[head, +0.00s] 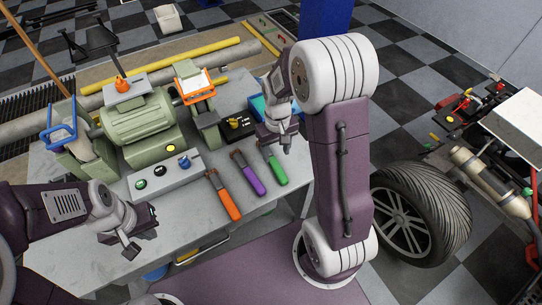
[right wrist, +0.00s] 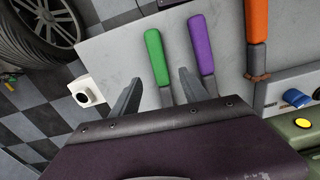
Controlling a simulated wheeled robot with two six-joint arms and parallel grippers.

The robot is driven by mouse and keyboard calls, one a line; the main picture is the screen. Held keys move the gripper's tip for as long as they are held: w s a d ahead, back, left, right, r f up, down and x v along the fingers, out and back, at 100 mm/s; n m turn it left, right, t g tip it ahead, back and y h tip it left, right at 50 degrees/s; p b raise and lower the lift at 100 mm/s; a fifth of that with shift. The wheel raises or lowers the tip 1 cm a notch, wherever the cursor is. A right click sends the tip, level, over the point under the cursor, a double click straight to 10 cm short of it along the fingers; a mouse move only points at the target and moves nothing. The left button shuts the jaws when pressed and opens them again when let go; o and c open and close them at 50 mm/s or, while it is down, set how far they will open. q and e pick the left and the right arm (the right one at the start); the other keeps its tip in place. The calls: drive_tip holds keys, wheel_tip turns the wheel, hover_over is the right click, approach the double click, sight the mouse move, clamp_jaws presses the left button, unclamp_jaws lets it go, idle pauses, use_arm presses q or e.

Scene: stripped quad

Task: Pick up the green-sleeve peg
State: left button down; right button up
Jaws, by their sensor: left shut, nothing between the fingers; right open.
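The green-sleeve peg (head: 276,170) lies on the grey table near its front right edge, its thinner metal end pointing to the back. In the right wrist view the green sleeve (right wrist: 156,56) shows just beyond my open right gripper (right wrist: 157,82); the peg's metal end runs back between the two fingers. In the head view my right gripper (head: 285,142) hangs over the table by the peg's metal end. The fingers appear empty; their height above the table is unclear. My left gripper (head: 131,248) is shut and empty over the table's front left.
A purple-sleeve peg (head: 247,179) and an orange-sleeve peg (head: 224,200) lie left of the green one. A grey button box (head: 164,180), a green motor (head: 138,120) and a blue tray (head: 257,104) stand behind. A tyre (head: 425,215) stands right of the table.

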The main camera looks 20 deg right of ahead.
sight(277, 166)
drive_tip(key=shift+s+f, duration=0.45)
drive_tip(key=shift+f, duration=0.3)
drive_tip(key=shift+w+f, duration=0.35)
drive_tip(key=shift+f, duration=0.2)
drive_tip(key=shift+w+f, duration=0.3)
drive_tip(key=shift+f, duration=0.25)
drive_tip(key=f, duration=0.2)
drive_tip(key=s+f, duration=0.1)
drive_tip(key=shift+s+f+b, duration=0.15)
drive_tip(key=shift+f+b, duration=0.25)
drive_tip(key=shift+f, duration=0.2)
drive_tip(key=shift+w, duration=0.25)
use_arm(q)
drive_tip(key=shift+w+f, duration=0.1)
drive_tip(key=shift+f, duration=0.4)
use_arm(e)
clamp_jaws()
